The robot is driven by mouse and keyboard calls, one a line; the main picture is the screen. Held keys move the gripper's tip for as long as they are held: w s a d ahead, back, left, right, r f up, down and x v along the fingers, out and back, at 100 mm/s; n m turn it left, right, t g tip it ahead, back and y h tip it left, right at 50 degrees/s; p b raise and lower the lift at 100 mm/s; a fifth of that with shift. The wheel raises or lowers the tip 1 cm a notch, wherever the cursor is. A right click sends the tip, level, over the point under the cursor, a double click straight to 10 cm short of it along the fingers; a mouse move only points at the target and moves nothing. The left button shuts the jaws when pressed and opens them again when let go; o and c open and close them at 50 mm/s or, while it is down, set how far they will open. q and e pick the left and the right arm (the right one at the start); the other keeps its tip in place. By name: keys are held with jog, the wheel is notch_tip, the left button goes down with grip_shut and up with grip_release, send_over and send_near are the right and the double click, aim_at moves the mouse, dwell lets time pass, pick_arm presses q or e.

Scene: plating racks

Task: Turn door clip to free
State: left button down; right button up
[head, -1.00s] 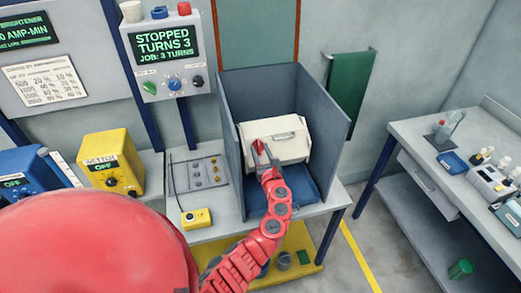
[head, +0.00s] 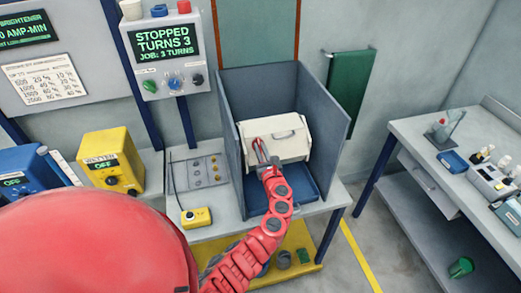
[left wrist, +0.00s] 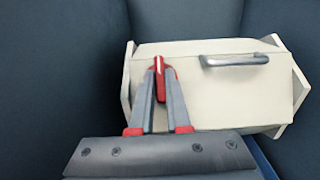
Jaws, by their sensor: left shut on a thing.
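A cream plating barrel (head: 290,148) with a flat door and a silver handle sits in the grey three-sided booth (head: 318,115). In the left wrist view the barrel (left wrist: 225,105) fills the middle, with its handle (left wrist: 235,60) to the right of the clip. The red door clip (left wrist: 160,72) with a pale stripe is on the door's left part. My left gripper (left wrist: 159,88) reaches the door from the front, its two fingertips shut on the clip. The left gripper (head: 260,150) also shows in the head view, covering part of the clip. My right gripper is not in view.
A blue tray (head: 307,193) lies below the barrel, between the booth walls. A control box (head: 165,45) reads "STOPPED, TURNS 3, JOB: 3 TURNS". A small yellow box (head: 197,217) stands left on the bench. A side table (head: 410,130) is at right.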

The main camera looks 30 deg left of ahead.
pick_arm(q)
jog(key=shift+w+f+n+g+y+b, duration=0.15)
jog(key=shift+n+g+y+b, duration=0.5)
jog(key=shift+n+b, duration=0.75)
jog(key=n+g+b, duration=0.2)
jog(key=n+b, duration=0.1)
jog(key=n, duration=0.1)
jog(key=n+g+b, duration=0.3)
jog(key=n, duration=0.2)
jog(key=shift+w+d+n, duration=0.15)
jog(key=shift+n, duration=0.15)
jog(key=n+g+b, duration=0.1)
jog(key=n+b, duration=0.1)
jog(key=n+g+b, duration=0.1)
jog(key=n+b, duration=0.1)
jog(key=shift+n+g+h, duration=0.35)
jog(key=shift+n, duration=0.05)
jog(key=shift+w+r+n+g+h+b, duration=0.15)
jog(key=shift+n+g+h+b, duration=0.3)
jog(key=shift+n, duration=0.5)
jog(key=shift+s+r+n+g+h+b, duration=0.15)
jog(key=shift+r+n+h+b, duration=0.15)
jog(key=shift+n+b, duration=0.5)
jog(key=shift+w+n, duration=0.1)
jog(key=shift+n, duration=0.25)
jog(key=c, duration=0.9)
grip_release()
